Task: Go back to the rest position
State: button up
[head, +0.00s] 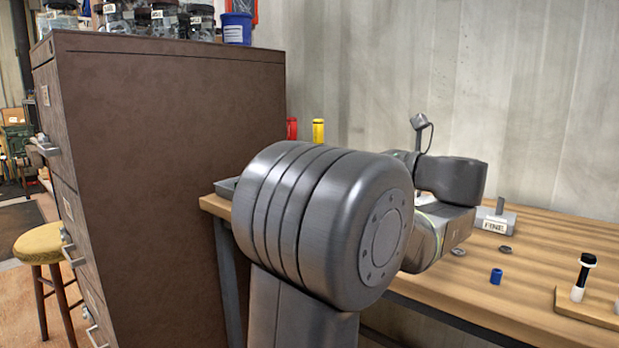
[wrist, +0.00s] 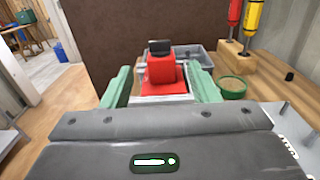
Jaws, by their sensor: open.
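My gripper (wrist: 162,84) shows in the wrist view with its two green fingers spread apart. A red object with a black top (wrist: 161,70) stands between and beyond the fingers, with a pale base under it. I cannot tell whether the fingers touch it. In the head view my arm covers the gripper and this red object. No rest mark or stand for the arm shows.
A brown cabinet (head: 160,150) stands close left. The wrist view shows a grey tray (wrist: 207,62), green round dish (wrist: 232,88) and red and yellow tools (wrist: 251,18).

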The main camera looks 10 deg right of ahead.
jog(key=b+x, duration=0.2)
jog(key=x, duration=1.1)
jog(key=shift+w+a, duration=0.1)
jog(key=shift+w, duration=0.05)
jog(key=p+v, duration=0.2)
jog(key=v, duration=1.2)
jog(key=b+x, duration=0.2)
jog(key=x, duration=1.2)
jog(key=shift+w+a, duration=0.1)
jog(key=shift+m+t+h+b, duration=0.3)
jog(key=shift+m+t+h, duration=0.4)
jog(key=shift+h, duration=0.4)
jog(key=shift+w+d+f+m+t+h+b, duration=0.15)
jog(key=shift+m+t+h+b, duration=0.45)
jog(key=shift+m+h, duration=0.65)
jog(key=shift+s+d+r+m+t+h+b, duration=0.1)
jog(key=shift+d+m+t+h+b, duration=0.15)
jog(key=shift+m+t+h+b, duration=0.95)
jog(key=shift+d+f+m+g+h+b, duration=0.25)
jog(key=shift+m+h, duration=0.4)
jog(key=shift+h, duration=0.7)
jog(key=shift+d+r+m+g+h+b, duration=0.1)
jog(key=shift+r+m+g+h+b, duration=0.2)
jog(key=shift+m+h, duration=0.7)
jog(key=shift+d+f+m+g+h+b, duration=0.15)
jog(key=shift+m+g+h+b, duration=0.15)
jog(key=shift+h, duration=1.4)
